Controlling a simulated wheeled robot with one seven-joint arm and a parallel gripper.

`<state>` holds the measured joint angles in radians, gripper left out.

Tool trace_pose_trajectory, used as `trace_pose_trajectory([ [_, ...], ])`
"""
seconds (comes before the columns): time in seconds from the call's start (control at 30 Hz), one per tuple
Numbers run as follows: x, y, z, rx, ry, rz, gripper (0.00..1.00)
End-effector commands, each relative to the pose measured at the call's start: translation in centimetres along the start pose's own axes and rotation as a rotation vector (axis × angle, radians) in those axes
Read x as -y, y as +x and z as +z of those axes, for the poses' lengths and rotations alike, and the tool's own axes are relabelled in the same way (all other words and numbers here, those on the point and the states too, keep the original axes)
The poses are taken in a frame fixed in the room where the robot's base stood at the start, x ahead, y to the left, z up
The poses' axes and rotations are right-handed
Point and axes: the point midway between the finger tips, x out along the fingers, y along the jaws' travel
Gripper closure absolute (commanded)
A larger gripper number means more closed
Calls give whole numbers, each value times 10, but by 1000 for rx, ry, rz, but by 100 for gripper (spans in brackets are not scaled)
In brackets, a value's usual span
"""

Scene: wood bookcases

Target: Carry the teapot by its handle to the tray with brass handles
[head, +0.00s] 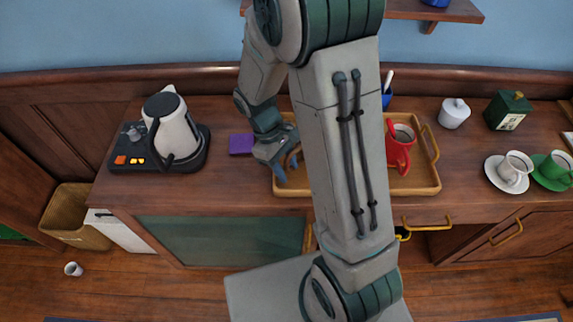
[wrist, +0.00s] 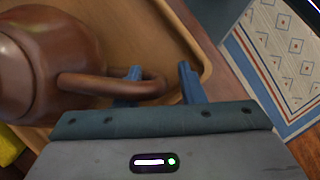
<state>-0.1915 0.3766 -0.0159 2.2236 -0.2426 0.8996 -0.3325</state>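The brown teapot (wrist: 35,65) is at the left of the wrist view, with its looped handle (wrist: 150,86) reaching between my fingers. In the head view my arm hides nearly all of it. My gripper (wrist: 160,85) is open around the outer part of the handle, with a gap to the right finger. It also shows in the head view (head: 282,168), over the left end of the light wooden tray (head: 415,187). The tray has a brass-coloured handle (head: 433,143) at its right end. The teapot is over the tray in the wrist view; whether it rests there is unclear.
A red jug (head: 397,158) stands in the tray's right part. A kettle (head: 172,128) on a black base and a purple block (head: 241,144) are at left. A white pot (head: 454,113), green box (head: 507,109) and cups (head: 513,168) are at right.

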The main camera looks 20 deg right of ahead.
Motion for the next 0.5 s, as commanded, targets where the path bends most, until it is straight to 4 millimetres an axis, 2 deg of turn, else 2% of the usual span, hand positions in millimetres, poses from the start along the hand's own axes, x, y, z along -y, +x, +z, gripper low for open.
trace_pose_trajectory([
  [0.33,0,-5,2,-1,0,0,65],
  [0.5,0,-30,0,-6,1,3,65],
])
